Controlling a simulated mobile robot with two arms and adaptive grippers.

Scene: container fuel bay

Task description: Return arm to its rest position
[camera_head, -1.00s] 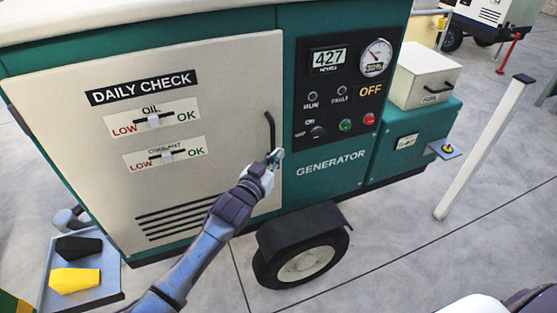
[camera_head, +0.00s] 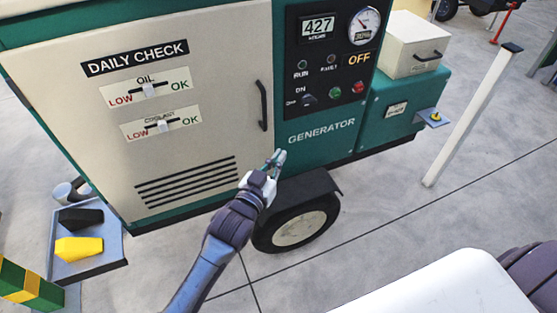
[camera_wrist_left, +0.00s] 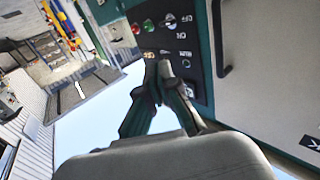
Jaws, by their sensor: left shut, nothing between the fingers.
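My left gripper (camera_head: 276,160) is shut and empty in the head view. It is in front of the generator's lower edge, just above the wheel in the picture and below the black door handle (camera_head: 262,105). In the left wrist view its fingertips (camera_wrist_left: 159,66) are together, with the generator's control panel (camera_wrist_left: 165,35) beyond them. The door handle also shows in the wrist view (camera_wrist_left: 220,40), apart from the fingers. My right gripper is not visible in the head view.
The green generator (camera_head: 320,134) has a closed beige door (camera_head: 95,125). A wheel (camera_head: 297,227) sits below. A tray (camera_head: 90,268) with black and yellow pieces stands at left. A pale post (camera_head: 470,120) stands at right. Grey floor is open in front.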

